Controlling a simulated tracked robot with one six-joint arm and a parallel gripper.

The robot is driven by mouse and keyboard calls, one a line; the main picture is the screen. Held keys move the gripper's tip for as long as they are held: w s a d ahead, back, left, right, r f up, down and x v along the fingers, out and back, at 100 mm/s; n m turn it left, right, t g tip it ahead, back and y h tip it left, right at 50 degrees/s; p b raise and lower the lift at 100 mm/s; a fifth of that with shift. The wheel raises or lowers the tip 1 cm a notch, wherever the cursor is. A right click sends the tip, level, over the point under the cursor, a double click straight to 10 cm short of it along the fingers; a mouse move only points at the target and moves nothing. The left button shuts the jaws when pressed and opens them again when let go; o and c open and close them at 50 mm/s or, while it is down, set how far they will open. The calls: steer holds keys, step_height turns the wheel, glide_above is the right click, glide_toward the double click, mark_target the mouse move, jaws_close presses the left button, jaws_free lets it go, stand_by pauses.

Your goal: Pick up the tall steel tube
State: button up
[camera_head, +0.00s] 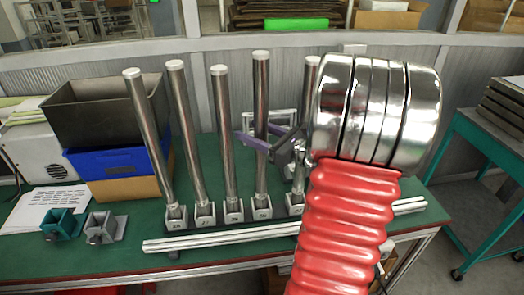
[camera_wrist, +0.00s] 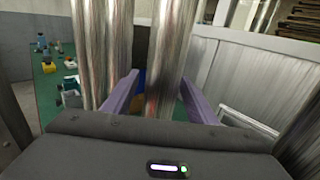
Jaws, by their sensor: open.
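Several tall steel tubes stand in a row in numbered holders on the green bench. The fourth from the left (camera_head: 261,95) has a pale cap. My gripper (camera_head: 258,141) is open at about mid-height of this tube, with its purple fingers reaching in from the right. In the wrist view, a tube (camera_wrist: 168,50) stands between the open fingers (camera_wrist: 158,90), with a gap visible on the right. Another tube (camera_wrist: 100,50) stands outside the left finger. The fifth tube (camera_head: 310,75) is partly hidden in the head view.
A silver bar (camera_head: 220,238) lies along the bench in front of the holders. A black bin (camera_head: 105,110) sits above a blue bin (camera_head: 115,162) at left. Two small clamps (camera_head: 62,223) stand at the front left. A teal cart (camera_head: 490,150) stands at right.

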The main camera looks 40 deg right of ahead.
steer(key=shift+w+a, duration=0.1)
steer(key=shift+w, duration=0.45)
steer(key=shift+c, duration=0.7)
jaws_close()
